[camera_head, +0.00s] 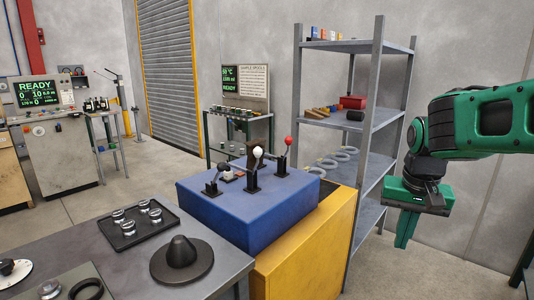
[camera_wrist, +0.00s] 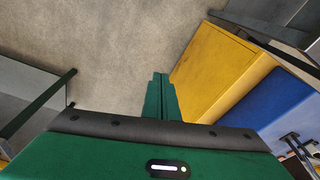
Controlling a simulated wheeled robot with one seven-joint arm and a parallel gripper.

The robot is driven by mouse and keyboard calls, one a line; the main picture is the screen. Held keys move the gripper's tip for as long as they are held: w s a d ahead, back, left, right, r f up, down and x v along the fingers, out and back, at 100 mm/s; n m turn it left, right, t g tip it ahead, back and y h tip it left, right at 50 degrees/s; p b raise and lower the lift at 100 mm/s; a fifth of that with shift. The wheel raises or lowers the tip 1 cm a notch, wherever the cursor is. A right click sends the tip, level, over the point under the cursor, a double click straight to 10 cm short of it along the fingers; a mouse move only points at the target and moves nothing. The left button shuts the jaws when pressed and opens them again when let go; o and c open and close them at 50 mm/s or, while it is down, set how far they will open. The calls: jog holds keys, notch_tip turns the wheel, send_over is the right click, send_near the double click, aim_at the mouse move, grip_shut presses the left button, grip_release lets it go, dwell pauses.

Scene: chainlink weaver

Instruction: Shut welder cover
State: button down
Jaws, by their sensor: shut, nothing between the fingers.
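A yellow cabinet (camera_head: 302,262) with a blue box (camera_head: 240,218) on its top stands in the middle of the head view. Several levers rise from the blue top, one with a white knob (camera_head: 258,152) and one with a red knob (camera_head: 288,141). I cannot tell which part is the welder cover. My gripper (camera_head: 401,246) is to the right of the cabinet, pointing down, apart from it. In the wrist view my gripper (camera_wrist: 160,76) has its green fingers together, with the yellow side (camera_wrist: 215,72) and blue box (camera_wrist: 270,105) at the right.
A grey shelf rack (camera_head: 371,120) stands behind the cabinet, close to my arm's left. A grey table (camera_head: 130,265) at the front left bears a black tray (camera_head: 128,236) and a dark cone (camera_head: 183,256). A machine (camera_head: 58,155) stands far left. Bare floor lies under my gripper.

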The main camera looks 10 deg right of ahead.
jog(key=w+a+r+m+t, duration=0.1)
jog(key=w+a+r, duration=0.25)
jog(key=w, duration=0.75)
jog(key=w+a+r+t, duration=0.2)
jog(key=w+r, duration=0.2)
jog(key=w, duration=0.6)
jog(key=w+a+r+m+t, duration=0.1)
jog(key=w+a+r+t, duration=0.15)
jog(key=w+a, duration=0.55)
jog(key=w+a+r+t, duration=0.1)
jog(key=w+a+r, duration=0.2)
jog(key=w+a, duration=0.55)
jog(key=w+d+f, duration=0.1)
jog(key=w+f, duration=0.6)
jog(key=w, duration=0.5)
jog(key=shift+d+f, duration=0.15)
jog(key=shift+d, duration=0.1)
jog(key=shift+w+g, duration=0.2)
jog(key=shift+g, duration=0.05)
